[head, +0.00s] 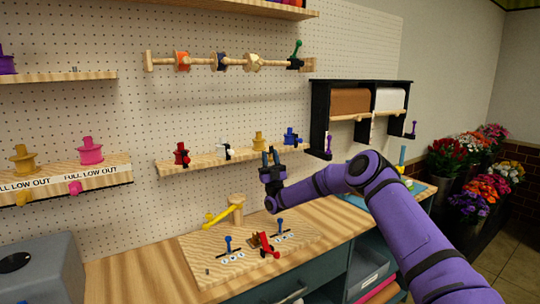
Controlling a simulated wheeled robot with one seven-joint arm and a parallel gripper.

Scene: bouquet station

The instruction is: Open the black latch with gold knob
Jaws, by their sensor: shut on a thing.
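My gripper (270,158) is small in the head view, in front of the narrow wooden shelf, just below and right of a gold spool (258,142). Its fingers point up and away toward the shelf's front. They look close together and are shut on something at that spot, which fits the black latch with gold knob. The fingers and gripper body hide the latch, so I cannot make out its knob or whether it stands open or shut.
The narrow shelf (185,168) also carries a red spool (181,153), a white spool and a blue spool (289,134). Below is a wooden board (205,268) with a yellow lever (222,214) and red and blue knobs. A black paper-roll rack (318,105) hangs at right.

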